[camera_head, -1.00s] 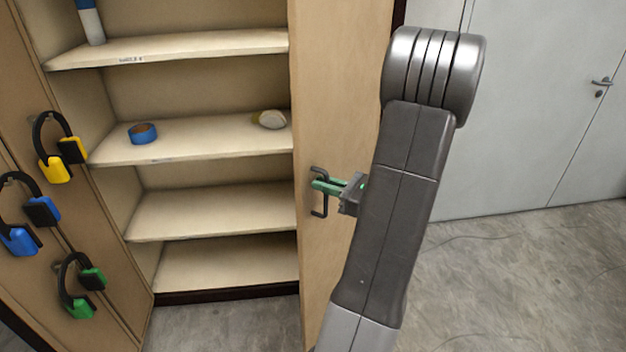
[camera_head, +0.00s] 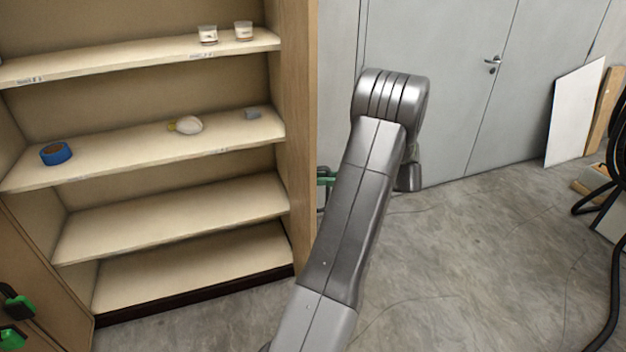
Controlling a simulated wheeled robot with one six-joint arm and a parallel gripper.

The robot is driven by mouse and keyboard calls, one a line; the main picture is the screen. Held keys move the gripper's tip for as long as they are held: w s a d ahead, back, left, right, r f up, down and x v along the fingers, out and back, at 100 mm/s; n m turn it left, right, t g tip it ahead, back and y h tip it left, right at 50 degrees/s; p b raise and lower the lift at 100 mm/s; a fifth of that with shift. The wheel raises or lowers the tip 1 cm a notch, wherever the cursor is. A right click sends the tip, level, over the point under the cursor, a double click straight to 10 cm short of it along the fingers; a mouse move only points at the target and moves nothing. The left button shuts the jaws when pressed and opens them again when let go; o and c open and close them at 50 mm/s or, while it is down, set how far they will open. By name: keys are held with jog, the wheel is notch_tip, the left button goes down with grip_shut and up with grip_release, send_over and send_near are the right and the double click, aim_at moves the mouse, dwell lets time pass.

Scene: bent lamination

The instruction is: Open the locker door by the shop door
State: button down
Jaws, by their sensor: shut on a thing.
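The locker door (camera_head: 298,110) is a light wood panel at the right side of the locker, standing open and seen at a steep angle. My gripper (camera_head: 324,176) has green fingers and is at the door's right edge, shut on the door handle (camera_head: 320,197). The handle is a dark bar, only partly in view. The locker's shelves (camera_head: 165,222) are open to view behind the door. The grey shop door (camera_head: 440,90) is in the wall to the right.
The shelves hold a blue tape roll (camera_head: 56,153), a pale rounded item (camera_head: 187,125), a small grey block (camera_head: 252,113) and two white cups (camera_head: 208,36). Green ear defenders (camera_head: 15,305) hang at left. A white board (camera_head: 574,110) and black hoses (camera_head: 612,200) stand right. The middle floor is clear.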

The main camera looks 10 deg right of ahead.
jog(key=shift+d+f, duration=0.1)
jog(key=shift+d, duration=0.3)
jog(key=c, duration=1.8)
grip_release()
jog(key=shift+c, duration=0.2)
jog(key=shift+r, duration=0.2)
